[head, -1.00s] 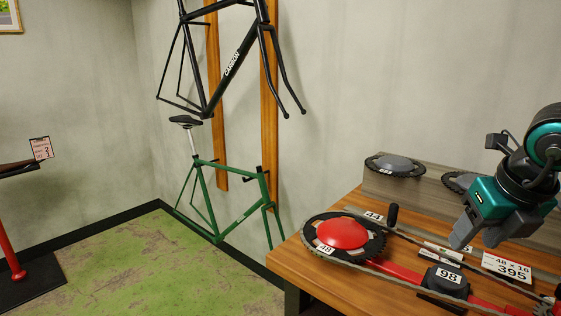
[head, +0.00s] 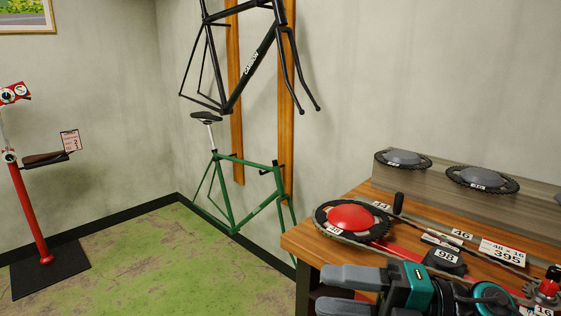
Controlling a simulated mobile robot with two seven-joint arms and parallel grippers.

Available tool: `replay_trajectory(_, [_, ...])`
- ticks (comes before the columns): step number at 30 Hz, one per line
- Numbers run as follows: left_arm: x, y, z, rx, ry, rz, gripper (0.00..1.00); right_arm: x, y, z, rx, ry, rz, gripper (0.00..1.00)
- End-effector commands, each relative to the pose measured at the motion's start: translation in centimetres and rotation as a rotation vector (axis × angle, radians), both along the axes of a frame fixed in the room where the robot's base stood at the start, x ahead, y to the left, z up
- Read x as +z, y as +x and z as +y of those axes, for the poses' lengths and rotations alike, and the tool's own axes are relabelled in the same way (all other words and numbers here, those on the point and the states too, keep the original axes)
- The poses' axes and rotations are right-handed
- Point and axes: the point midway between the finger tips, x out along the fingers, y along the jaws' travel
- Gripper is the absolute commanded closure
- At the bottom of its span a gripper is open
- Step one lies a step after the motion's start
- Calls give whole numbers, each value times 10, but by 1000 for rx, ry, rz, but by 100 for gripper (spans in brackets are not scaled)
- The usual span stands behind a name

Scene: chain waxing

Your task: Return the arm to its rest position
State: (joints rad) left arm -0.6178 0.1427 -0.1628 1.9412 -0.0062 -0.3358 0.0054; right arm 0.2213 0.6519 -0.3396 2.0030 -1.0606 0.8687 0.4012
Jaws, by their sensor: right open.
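My right gripper (head: 336,291) is low in the head view, in front of the near edge of the wooden bench (head: 304,246). It points left, and its two grey fingers are apart with nothing between them. My right arm comes in from the lower right and hides part of the bench front. On the bench, a chainring with a red centre (head: 352,218) sits at the left end with a chain around it. A black block labelled 98 (head: 444,259) lies right of it. My left gripper is not in view.
Two chainrings with grey centres (head: 403,159) rest on a grey ledge (head: 530,212) behind the bench. A green bike frame (head: 234,222) and a black one (head: 236,92) are at the wall. A red stand (head: 30,210) is at left. Green floor between is clear.

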Motion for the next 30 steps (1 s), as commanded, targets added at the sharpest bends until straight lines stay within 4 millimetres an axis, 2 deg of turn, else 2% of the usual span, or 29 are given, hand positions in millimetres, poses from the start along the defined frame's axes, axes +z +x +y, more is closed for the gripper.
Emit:
replay_trajectory(2, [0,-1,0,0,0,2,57,-6,10,-3,-134,230,151,49])
replay_trajectory(5, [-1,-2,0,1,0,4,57,-31,28,-24,-352,467,366,49])
replay_trajectory(8, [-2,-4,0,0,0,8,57,-83,37,-52,-602,641,622,49])
replay_trajectory(9, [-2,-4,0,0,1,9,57,-111,35,-64,-708,690,735,49])
replay_trajectory(11, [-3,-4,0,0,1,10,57,-155,25,-78,-852,740,897,49])
replay_trajectory(12, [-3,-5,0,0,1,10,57,-182,15,-85,-937,759,1000,49])
replay_trajectory(15, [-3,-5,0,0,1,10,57,-241,-16,-95,-1108,777,1225,49])
replay_trajectory(18, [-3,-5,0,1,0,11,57,-282,-49,-98,-1223,772,1402,49])
replay_trajectory(21, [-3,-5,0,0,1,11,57,-307,-73,-97,-1291,759,1518,49])
replay_trajectory(24, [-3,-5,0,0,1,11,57,-318,-86,-96,-1323,751,1577,49])
replay_trajectory(30, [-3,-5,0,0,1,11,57,-320,-88,-96,-1326,750,1584,49])
